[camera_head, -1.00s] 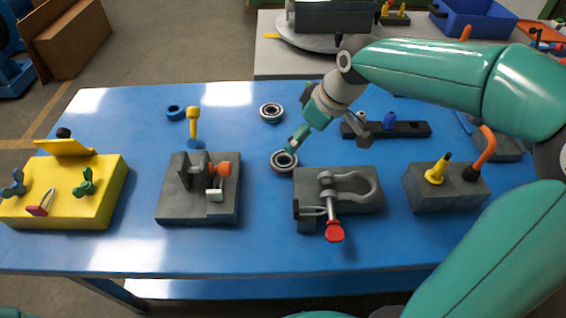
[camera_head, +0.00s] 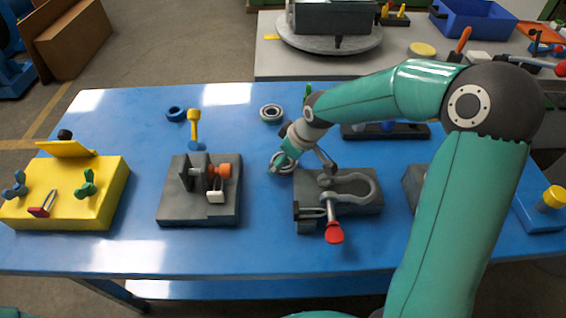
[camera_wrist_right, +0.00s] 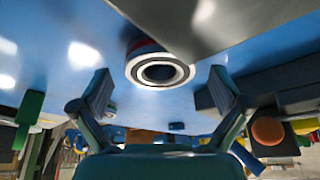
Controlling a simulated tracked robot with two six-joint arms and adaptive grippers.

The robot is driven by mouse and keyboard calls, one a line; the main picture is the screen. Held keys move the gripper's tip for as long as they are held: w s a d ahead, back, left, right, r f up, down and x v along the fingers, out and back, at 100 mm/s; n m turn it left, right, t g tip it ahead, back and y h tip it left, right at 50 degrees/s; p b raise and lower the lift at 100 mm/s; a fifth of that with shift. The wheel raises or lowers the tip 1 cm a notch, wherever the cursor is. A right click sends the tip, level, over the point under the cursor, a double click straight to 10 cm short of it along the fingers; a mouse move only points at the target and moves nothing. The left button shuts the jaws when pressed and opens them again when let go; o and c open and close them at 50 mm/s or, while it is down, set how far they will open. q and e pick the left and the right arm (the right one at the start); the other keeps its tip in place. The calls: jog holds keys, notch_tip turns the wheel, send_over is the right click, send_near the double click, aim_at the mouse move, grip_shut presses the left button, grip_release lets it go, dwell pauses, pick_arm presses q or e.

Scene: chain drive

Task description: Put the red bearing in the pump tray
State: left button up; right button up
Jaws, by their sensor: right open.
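A ring-shaped bearing lies on the blue table, partly covered by my right gripper in the head view (camera_head: 273,157). In the right wrist view this bearing (camera_wrist_right: 160,70) shows a pale metal face, a dark bore and a red band on its side. My right gripper (camera_head: 305,163) is open, its fingers pointing down at the bearing. In the wrist view the bearing appears between and just beyond the fingertips (camera_wrist_right: 161,86), apart from both. My left gripper is out of view. I cannot tell which container is the pump tray; a blue bin (camera_head: 474,19) stands on the back table.
A second bearing (camera_head: 271,112) and a blue ring (camera_head: 175,113) lie farther back. A grey block with a shackle (camera_head: 365,203) stands close to my right gripper. A grey fixture (camera_head: 185,213) and a yellow box (camera_head: 80,208) stand left. A dark rail (camera_head: 415,131) lies behind my arm.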

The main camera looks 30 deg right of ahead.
jog(key=c, duration=1.4)
jog(key=shift+c, duration=1.4)
jog(key=shift+r, duration=0.1)
